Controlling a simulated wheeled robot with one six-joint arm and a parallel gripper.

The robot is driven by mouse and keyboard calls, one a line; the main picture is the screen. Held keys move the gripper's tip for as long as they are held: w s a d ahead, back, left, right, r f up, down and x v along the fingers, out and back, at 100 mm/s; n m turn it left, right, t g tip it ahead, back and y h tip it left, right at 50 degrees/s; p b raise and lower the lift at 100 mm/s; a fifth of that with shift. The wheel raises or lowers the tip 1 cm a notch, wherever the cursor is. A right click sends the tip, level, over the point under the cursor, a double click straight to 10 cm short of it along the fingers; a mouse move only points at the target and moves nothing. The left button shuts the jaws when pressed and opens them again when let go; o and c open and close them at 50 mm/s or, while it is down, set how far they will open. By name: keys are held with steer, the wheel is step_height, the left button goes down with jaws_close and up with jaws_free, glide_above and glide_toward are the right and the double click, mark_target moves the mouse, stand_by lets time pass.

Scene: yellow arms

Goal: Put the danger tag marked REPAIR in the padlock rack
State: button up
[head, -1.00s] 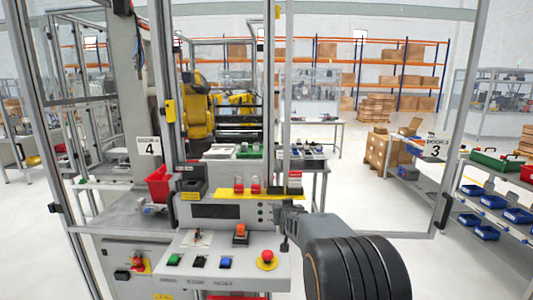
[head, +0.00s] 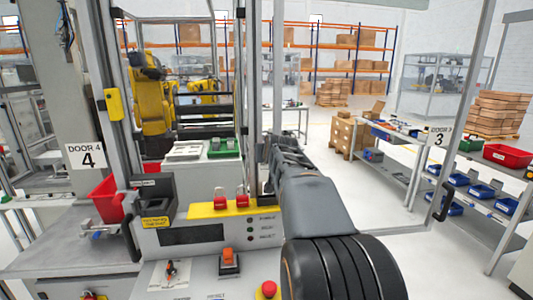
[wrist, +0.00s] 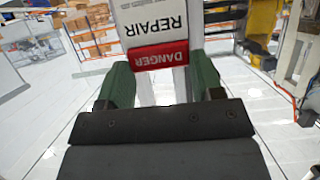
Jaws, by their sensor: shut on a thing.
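The danger tag marked REPAIR (wrist: 155,25) is white with a red DANGER band and reads upside down in the wrist view. My gripper (wrist: 160,84) is shut on its lower end between two green finger pads. In the head view my gripper (head: 268,150) reaches forward beside a grey upright post, and the tag cannot be made out there. What looks like the padlock rack (head: 190,211) is a yellow strip on top of the grey console. Two red padlocks (head: 220,199) stand on it, left of my gripper. My arm covers its right end.
A grey box with a yellow label (head: 155,205) stands left of the yellow strip, with a red bin (head: 105,200) farther left. Upright posts (head: 252,110) stand close to my gripper. The console carries an orange switch (head: 229,258) and a red button (head: 268,289).

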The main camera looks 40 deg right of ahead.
mark_target(267, 176)
steer(key=shift+f+b, duration=1.6)
steer(key=shift+f, duration=0.8)
steer(key=shift+f+b, duration=1.6)
steer(key=shift+b, duration=0.15)
steer(key=o, duration=1.2)
steer(key=b+v, duration=0.3)
steer(key=v, duration=1.1)
